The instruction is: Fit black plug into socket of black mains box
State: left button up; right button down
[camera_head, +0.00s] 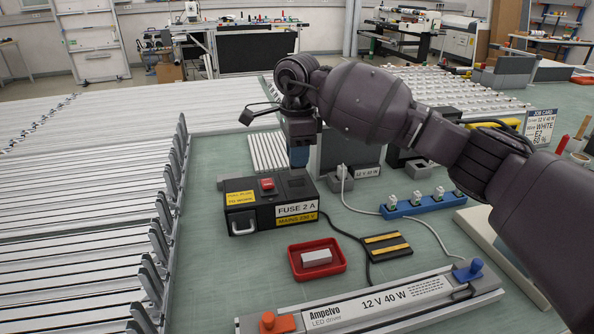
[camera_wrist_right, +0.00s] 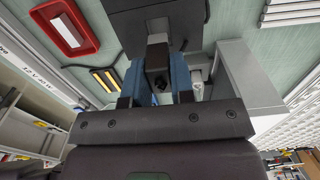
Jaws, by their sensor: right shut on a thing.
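The black mains box (camera_head: 283,206), with a red switch, yellow labels and a "FUSE 2 A" label, stands on the green table in the head view. A dark body that looks like the box shows at the top of the right wrist view (camera_wrist_right: 150,20). My right gripper (camera_head: 299,158) points down just behind and above the box's right end. Its blue fingers (camera_wrist_right: 157,85) are shut on the black plug (camera_wrist_right: 157,76). The fingers hide the plug in the head view. I cannot make out the socket or whether the plug touches the box. My left gripper is out of view.
A red tray (camera_head: 295,267) with a white block and a black-and-yellow pad (camera_head: 386,246) lie in front. A grey-sided dark panel (camera_head: 349,152) stands close right of the gripper. A blue connector strip (camera_head: 421,204) and an LED driver (camera_head: 370,303) are nearby. Metal profiles fill the left.

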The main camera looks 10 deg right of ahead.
aim_at(298, 174)
notch_tip(298, 174, down, 4)
jog(key=shift+r+b, duration=0.1)
jog(key=shift+b, duration=0.2)
jog(key=shift+f, duration=0.3)
jog(key=shift+r, duration=0.1)
jog(key=shift+f, duration=0.2)
jog(key=c, duration=1)
grip_release()
jog(key=shift+f, duration=0.1)
